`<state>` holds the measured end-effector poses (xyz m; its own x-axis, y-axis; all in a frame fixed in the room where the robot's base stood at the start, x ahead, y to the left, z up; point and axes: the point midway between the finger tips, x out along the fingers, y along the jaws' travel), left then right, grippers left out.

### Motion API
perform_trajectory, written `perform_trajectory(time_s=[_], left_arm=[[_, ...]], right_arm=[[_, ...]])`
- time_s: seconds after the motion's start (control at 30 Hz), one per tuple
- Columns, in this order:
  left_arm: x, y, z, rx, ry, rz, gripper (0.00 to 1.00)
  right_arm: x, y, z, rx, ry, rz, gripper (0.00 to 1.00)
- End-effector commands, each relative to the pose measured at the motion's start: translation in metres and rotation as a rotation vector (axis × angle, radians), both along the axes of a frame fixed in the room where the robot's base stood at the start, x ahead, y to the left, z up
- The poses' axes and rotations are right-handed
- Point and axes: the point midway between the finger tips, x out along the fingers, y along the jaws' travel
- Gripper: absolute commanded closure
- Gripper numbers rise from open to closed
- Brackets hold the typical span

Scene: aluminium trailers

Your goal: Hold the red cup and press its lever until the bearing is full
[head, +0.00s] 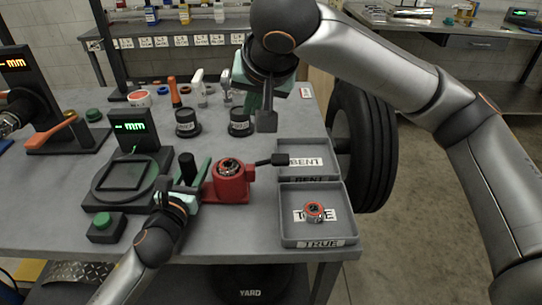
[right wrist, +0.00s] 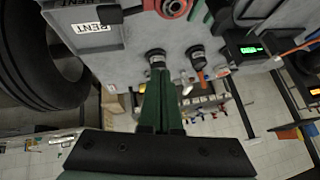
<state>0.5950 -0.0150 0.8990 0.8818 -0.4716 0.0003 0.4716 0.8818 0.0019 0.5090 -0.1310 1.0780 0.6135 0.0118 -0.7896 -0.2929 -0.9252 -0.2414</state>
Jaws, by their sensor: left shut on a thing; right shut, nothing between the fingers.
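The red cup (head: 228,188) stands on the grey bench, with a round bearing (head: 230,167) seated in its top. Its black lever (head: 272,160) sticks out to the right, its end at the BENT tray's edge. My left gripper (head: 203,178) is shut on the cup's left side. My right gripper (head: 267,122) is shut and empty, behind and above the lever, apart from it in the picture. In the right wrist view its green fingers (right wrist: 158,90) are together, and part of the red cup (right wrist: 173,6) shows at the top edge. How full the bearing is cannot be told.
The BENT tray (head: 323,150) looks empty. The TRUE tray (head: 345,236) holds another bearing with a red ring (head: 314,210). Two black pots (head: 187,128) stand behind the cup. A gauge with a green display (head: 133,127) and a green button (head: 103,222) are on the left.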

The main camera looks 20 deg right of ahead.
Motion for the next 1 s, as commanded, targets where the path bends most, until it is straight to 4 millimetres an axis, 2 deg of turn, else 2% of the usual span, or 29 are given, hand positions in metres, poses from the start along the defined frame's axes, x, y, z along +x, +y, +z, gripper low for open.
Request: perform_trajectory(time_s=[0.27, 0.7, 1.0], left_arm=[[-0.001, -0.001, -0.001, 0.001, 0.002, -0.001, 1.0], [-0.001, -0.001, -0.001, 0.001, 0.002, -0.001, 1.0], [0.0, 0.0, -0.001, 0.001, 0.002, -0.001, 1.0]], right_arm=[[-0.001, -0.003, -0.01, -0.003, 0.001, 0.0, 1.0], [-0.006, -0.019, -0.067, -0.001, 0.003, 0.002, 1.0], [-0.008, -0.024, -0.084, 0.0, 0.001, 0.002, 1.0]])
